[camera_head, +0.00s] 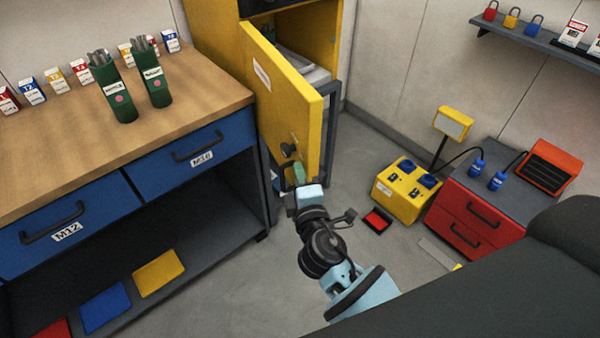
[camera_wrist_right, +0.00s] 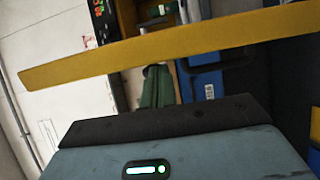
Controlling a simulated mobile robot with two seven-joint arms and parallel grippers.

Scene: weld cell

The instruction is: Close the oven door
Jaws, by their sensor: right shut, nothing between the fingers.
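The oven is the tall yellow cabinet (camera_head: 215,35) at the back, with its inside partly showing. Its yellow door (camera_head: 283,95) stands wide open, swung out toward me; a black handle (camera_head: 289,150) is low on its face. In the right wrist view the door (camera_wrist_right: 160,50) shows as a yellow band across the picture. My right gripper (camera_head: 299,172) is at the door's lower edge, just below the handle. Its green fingers (camera_wrist_right: 157,88) are shut and empty; I cannot tell whether they touch the door. My left gripper is out of view.
A workbench (camera_head: 215,95) with blue drawers stands left, close to the door, with green canisters (camera_head: 112,90) on top. A yellow box (camera_head: 405,188) and a red drawer unit (camera_head: 475,215) stand on the floor at right. Grey floor (camera_head: 365,140) is clear right of the door.

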